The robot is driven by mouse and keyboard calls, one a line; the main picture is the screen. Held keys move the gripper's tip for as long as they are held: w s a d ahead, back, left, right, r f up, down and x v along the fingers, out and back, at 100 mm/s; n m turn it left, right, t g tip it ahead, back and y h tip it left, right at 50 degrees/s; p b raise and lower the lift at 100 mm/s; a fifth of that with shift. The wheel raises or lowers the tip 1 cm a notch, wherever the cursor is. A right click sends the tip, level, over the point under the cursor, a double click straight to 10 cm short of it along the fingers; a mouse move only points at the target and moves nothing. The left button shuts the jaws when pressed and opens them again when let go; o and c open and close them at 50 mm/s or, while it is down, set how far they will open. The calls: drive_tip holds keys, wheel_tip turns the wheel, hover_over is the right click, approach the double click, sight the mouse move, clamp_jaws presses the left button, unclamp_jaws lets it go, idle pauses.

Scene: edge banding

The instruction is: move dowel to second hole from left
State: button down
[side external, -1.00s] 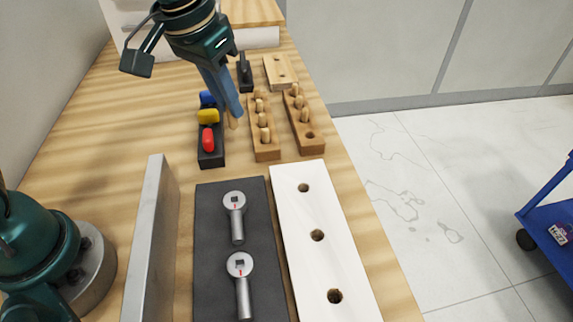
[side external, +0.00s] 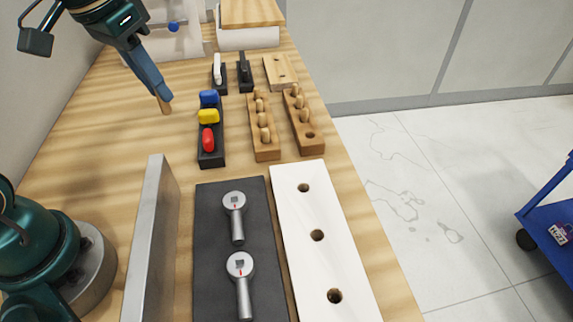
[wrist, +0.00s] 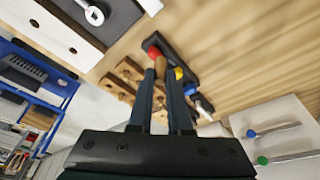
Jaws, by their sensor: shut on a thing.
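My gripper (side external: 163,101) is shut on a short wooden dowel (side external: 166,109), whose end sticks out below the fingertips. It hangs above the table, left of the black rack with coloured pieces. In the wrist view the dowel (wrist: 160,66) sits between the two fingers. A white board (side external: 326,262) has a row of empty round holes; its near end is cut off by the frame. A brown block (side external: 264,154) holds several dowels. A second brown block (side external: 310,148) beside it also holds dowels and has an open hole at its near end.
The black rack (side external: 211,160) holds red, yellow and blue pieces. A dark mat (side external: 212,275) carries two metal tools, beside an upright metal bar (side external: 155,240). A light block (side external: 278,72) with holes lies farther back. The table left of the rack is clear.

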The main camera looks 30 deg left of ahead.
drive_tip(key=shift+w+r+m, duration=0.25)
drive_tip(key=shift+m, duration=0.15)
drive_tip(key=w+d+m+g+h, duration=0.1)
drive_tip(key=w+d+m, duration=0.1)
drive_tip(key=d+m, duration=0.5)
drive_tip(key=w+d+m+g+h, duration=0.1)
drive_tip(key=w+d+m, duration=0.2)
drive_tip(key=d, duration=0.8)
drive_tip(key=s+d+f+m+g+h, duration=0.1)
drive_tip(key=s+d+f+m, duration=0.3)
drive_tip(key=d, duration=0.4)
drive_tip(key=s+d+f+m, duration=0.2)
drive_tip(key=s+d+m, duration=0.1)
drive_tip(key=s+d, duration=0.45)
drive_tip(key=shift+w+f, duration=0.25)
drive_tip(key=shift+f, duration=0.95)
drive_tip(key=shift+w+f, duration=0.2)
drive_tip(key=shift+f, duration=0.95)
drive_tip(key=shift+f, duration=1.4)
